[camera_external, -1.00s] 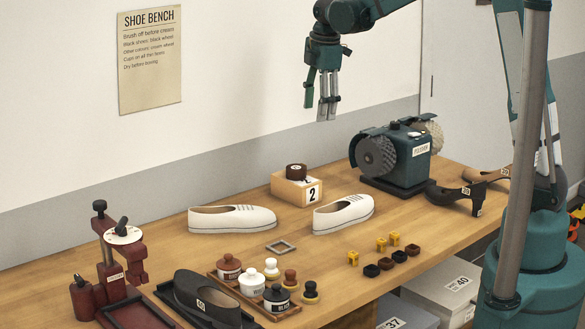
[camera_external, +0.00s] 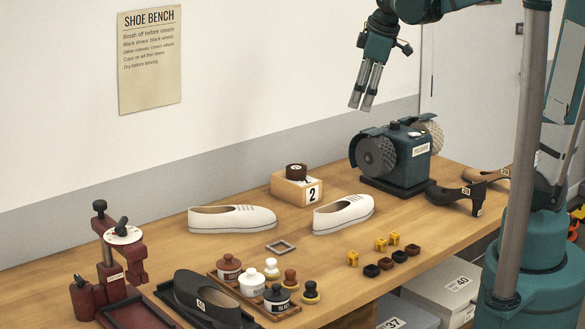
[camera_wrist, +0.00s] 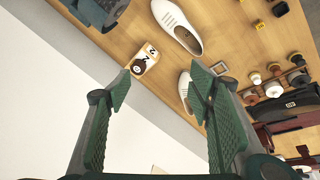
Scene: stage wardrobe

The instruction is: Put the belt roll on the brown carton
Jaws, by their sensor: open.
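A dark brown round roll (camera_external: 296,170), which looks like the belt roll, sits on top of a light-brown box (camera_external: 284,190) marked 2 at the back of the bench. In the wrist view the roll (camera_wrist: 138,66) and the box (camera_wrist: 150,50) show beyond my fingers, near the bench's back edge. This box is the only brown carton-like thing I can make out. My gripper (camera_external: 361,103) is open and empty, high above the bench, to the right of the roll and apart from it. In the wrist view my gripper's fingers (camera_wrist: 160,88) are spread wide.
A polishing machine (camera_external: 407,155) with two wheels stands right of the box. White shoes (camera_external: 232,219) lie in front of the box. Cream jars (camera_external: 253,283) and a dark shoe (camera_external: 207,300) are at the front left. Grey boxes (camera_external: 445,290) are below the bench.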

